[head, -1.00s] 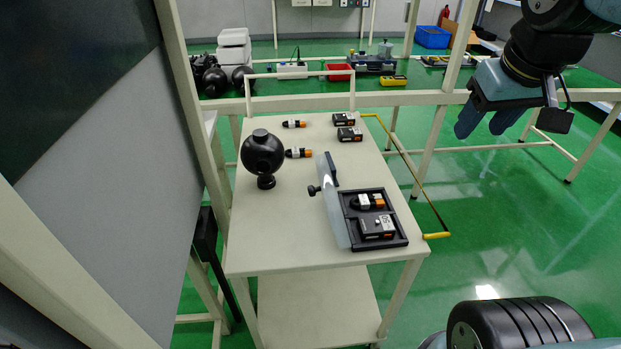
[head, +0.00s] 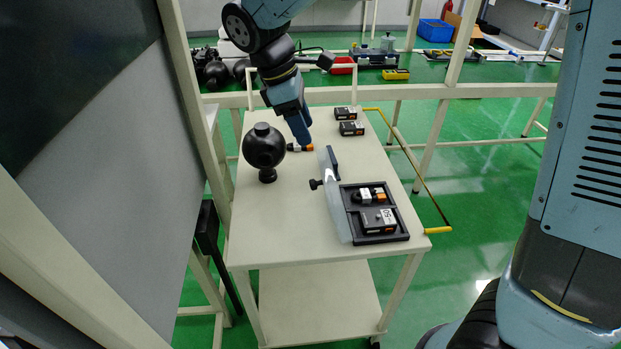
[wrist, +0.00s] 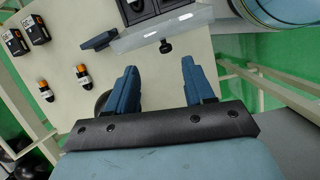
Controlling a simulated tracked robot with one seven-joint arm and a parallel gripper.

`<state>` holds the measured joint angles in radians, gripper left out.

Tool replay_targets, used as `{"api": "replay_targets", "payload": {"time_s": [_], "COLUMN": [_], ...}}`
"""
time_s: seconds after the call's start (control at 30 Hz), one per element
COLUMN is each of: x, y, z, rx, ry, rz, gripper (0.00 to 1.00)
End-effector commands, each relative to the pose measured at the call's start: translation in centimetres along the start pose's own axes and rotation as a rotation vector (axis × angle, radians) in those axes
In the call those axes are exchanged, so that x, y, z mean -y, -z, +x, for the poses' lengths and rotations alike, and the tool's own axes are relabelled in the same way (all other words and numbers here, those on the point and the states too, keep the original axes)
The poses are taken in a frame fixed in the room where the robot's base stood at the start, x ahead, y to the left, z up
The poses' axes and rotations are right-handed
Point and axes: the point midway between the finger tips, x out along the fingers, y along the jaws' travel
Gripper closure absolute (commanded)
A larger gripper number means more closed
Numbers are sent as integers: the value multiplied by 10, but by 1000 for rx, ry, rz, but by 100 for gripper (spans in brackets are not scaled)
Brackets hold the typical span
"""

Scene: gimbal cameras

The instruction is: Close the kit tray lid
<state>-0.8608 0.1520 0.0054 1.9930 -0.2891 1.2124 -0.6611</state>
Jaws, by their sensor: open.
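The black kit tray (head: 382,240) lies on the cart top near its front right, holding a boxed black module (head: 378,220) and an orange-tipped cell (head: 372,195). Its translucent lid (head: 338,215) stands raised along the tray's left edge, with a black knob (head: 315,184) on its outer face. In the wrist view, the lid (wrist: 150,36) and knob (wrist: 166,47) are just beyond my fingertips. My gripper (head: 301,132) is open and empty above the cart, behind the lid in the head view. In the wrist view, the knob lies ahead of the gap between my fingers (wrist: 158,64), apart from them.
A black ball-shaped gimbal camera (head: 264,147) stands left of the lid, close to my gripper. Orange-tipped cells (wrist: 82,75) and black boxes (head: 351,128) lie towards the cart's back. The cart's front left (head: 275,235) is clear.

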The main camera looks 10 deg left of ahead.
Motion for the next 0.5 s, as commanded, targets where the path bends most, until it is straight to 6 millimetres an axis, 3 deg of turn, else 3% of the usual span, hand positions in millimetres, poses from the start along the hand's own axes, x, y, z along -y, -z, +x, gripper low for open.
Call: {"api": "replay_targets", "payload": {"time_s": [0.03,0.2,0.37,0.5], "x": [2,6,7,7], "y": [15,40,44,42], "z": [2,6,14,32], "rx": [17,53,60,60], "ry": [-1,-4,-4,-2], "rz": [-46,-135,-153,-152], "gripper": [47,47,47,47]}}
